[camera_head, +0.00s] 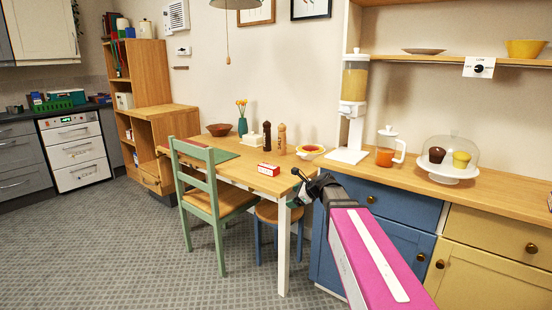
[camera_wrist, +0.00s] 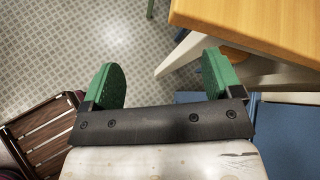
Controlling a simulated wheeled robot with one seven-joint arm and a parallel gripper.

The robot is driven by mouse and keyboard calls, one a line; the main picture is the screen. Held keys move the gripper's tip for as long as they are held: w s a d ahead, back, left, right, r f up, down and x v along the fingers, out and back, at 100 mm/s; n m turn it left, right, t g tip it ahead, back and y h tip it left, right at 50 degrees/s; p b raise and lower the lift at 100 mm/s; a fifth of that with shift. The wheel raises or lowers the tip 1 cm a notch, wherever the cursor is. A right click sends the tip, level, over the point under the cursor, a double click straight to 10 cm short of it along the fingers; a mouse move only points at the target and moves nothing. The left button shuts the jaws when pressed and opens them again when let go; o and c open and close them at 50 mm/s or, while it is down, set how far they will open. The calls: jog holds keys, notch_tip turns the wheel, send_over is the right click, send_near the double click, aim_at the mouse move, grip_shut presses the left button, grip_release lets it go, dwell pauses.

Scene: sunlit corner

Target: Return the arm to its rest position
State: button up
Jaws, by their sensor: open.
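My gripper (camera_head: 301,183) is at the end of my pink arm, beside the front right corner of the wooden table (camera_head: 232,172) in the head view. In the wrist view my gripper (camera_wrist: 163,80) shows two green finger pads spread well apart with nothing between them. It points down toward the grey patterned floor (camera_wrist: 60,40). The table corner also shows at the upper right of the wrist view (camera_wrist: 270,22). The gripper looks apart from the table, though the exact gap is hard to tell.
A green chair (camera_head: 206,196) and a blue-legged stool (camera_head: 266,212) stand at the table. The blue cabinet (camera_head: 385,205) stands right behind my arm. A slatted wooden item (camera_wrist: 40,135) is at the wrist view's left. Floor at left is clear.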

jog(key=s+d+f+n+g+h, duration=0.3)
jog(key=s+d+f+n+h, duration=0.1)
jog(key=s+f+n, duration=0.5)
jog(key=s+d+f+n+g+h, duration=0.3)
jog(key=s+d+f+n, duration=0.3)
jog(key=s+f+n, duration=0.4)
jog(key=s+n+h, duration=0.1)
jog(key=s, duration=0.1)
jog(key=shift+s+d, duration=0.35)
jog(key=shift+d, duration=0.05)
